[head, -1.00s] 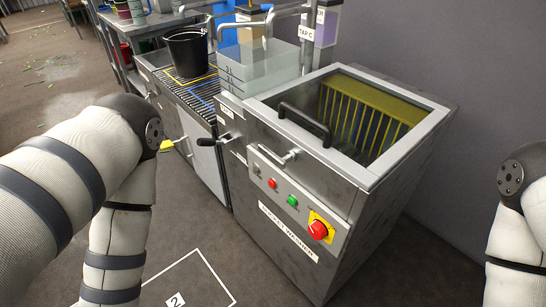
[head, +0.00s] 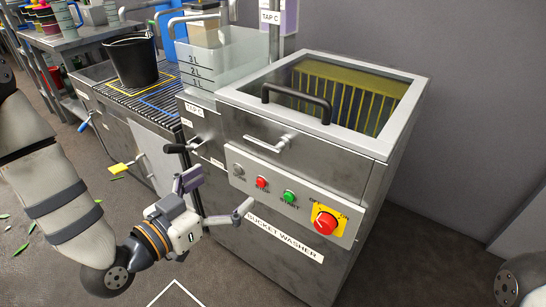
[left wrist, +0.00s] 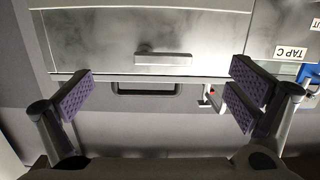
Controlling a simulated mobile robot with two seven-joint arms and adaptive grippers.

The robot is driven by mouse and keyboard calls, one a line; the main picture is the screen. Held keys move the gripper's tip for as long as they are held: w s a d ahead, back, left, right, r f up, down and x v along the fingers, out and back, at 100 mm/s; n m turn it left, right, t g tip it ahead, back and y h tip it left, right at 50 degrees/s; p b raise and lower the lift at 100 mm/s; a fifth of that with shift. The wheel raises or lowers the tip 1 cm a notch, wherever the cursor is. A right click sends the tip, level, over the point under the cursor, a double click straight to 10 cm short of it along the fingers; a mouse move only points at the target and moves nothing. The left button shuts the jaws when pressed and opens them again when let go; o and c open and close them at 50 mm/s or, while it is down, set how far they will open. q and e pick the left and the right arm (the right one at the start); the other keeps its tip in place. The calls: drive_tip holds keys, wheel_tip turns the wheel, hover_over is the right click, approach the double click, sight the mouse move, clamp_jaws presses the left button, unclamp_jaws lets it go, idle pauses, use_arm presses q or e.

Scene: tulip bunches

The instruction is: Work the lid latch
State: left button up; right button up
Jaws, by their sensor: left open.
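The lid latch (head: 270,143) is a silver lever on the front of the bucket washer (head: 300,200), just under the lid's front edge. The framed lid (head: 357,140) with its black handle (head: 297,88) lies shut on top. My left gripper (head: 215,195) is open and empty, in front of the washer, below and left of the latch in the head view. The left wrist view is upside down; the latch (left wrist: 163,58) shows there between the spread purple-padded fingers (left wrist: 160,95), apart from both. My right gripper is out of view; only part of my right arm shows.
A control panel with a red stop knob (head: 325,223) sits below the latch. A black tap lever (head: 182,148) juts out to its left. A clear tank (head: 215,65) and a black bucket (head: 131,60) stand at left. The floor at the right is clear.

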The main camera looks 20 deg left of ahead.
sight(259, 144)
use_arm(q)
drive_tip(key=shift+t, duration=0.6)
drive_tip(key=r+x, duration=0.1)
drive_tip(key=x, duration=0.3)
drive_tip(key=r+x, duration=0.1)
drive_tip(key=x, duration=0.3)
drive_tip(key=r+b+x, duration=0.1)
drive_tip(key=x, duration=0.4)
drive_tip(key=shift+w+a, duration=0.15)
drive_tip(key=c, duration=1.6)
